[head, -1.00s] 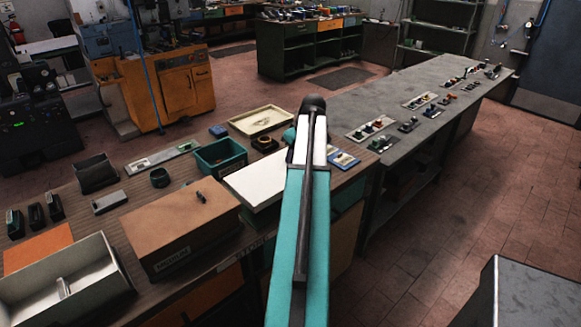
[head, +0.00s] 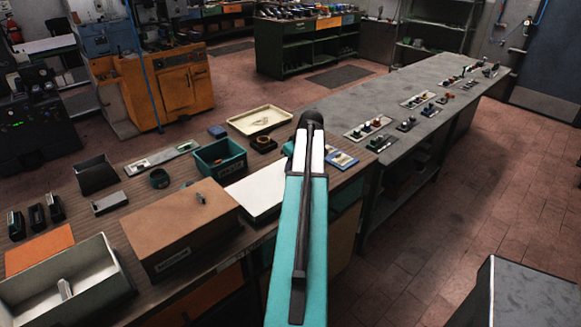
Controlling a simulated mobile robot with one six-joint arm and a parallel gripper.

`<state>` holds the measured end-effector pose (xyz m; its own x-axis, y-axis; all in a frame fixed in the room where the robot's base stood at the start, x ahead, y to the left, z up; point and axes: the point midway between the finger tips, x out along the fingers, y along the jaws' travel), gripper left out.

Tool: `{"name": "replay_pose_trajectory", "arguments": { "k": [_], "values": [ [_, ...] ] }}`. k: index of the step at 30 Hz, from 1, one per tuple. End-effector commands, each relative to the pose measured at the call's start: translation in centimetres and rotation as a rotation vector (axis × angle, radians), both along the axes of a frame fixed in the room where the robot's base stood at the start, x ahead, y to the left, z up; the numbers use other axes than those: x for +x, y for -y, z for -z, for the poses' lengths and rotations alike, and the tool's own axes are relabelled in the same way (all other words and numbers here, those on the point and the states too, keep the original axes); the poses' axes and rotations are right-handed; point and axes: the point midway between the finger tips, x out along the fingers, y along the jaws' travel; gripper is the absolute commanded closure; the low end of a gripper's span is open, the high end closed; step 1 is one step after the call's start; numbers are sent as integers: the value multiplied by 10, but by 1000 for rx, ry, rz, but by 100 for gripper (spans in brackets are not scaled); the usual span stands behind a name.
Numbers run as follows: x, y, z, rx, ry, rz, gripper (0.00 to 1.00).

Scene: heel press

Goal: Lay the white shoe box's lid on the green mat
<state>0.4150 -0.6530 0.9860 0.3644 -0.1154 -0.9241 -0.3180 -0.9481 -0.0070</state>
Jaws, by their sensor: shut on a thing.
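A flat white panel (head: 254,190), which looks like the shoe box's lid, lies level at the right part of the bench, partly behind my arm. An open pale grey-white box (head: 105,272) stands at the front left, with a small light piece inside. It may be the shoe box itself. My teal arm rises from the bottom middle and covers the panel's right side. My gripper is hidden behind the arm, so its hold on the panel does not show. I cannot make out the green mat; it may be under the panel or behind my arm.
A brown box (head: 178,225) with a small knob stands just left of the panel. Behind are a teal bin (head: 220,161), a cream tray (head: 259,120) and a dark ring (head: 263,144). An orange mat (head: 38,249) lies at left. A grey table (head: 400,95) stands right.

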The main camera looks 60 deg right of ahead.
Motion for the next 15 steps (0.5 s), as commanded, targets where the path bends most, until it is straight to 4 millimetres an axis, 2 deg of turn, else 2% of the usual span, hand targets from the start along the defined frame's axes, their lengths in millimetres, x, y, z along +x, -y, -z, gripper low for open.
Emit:
{"name": "replay_pose_trajectory", "arguments": {
  "k": [15],
  "values": [
    [1, 0, 8, -2, 0, -1, 100]
  ]
}}
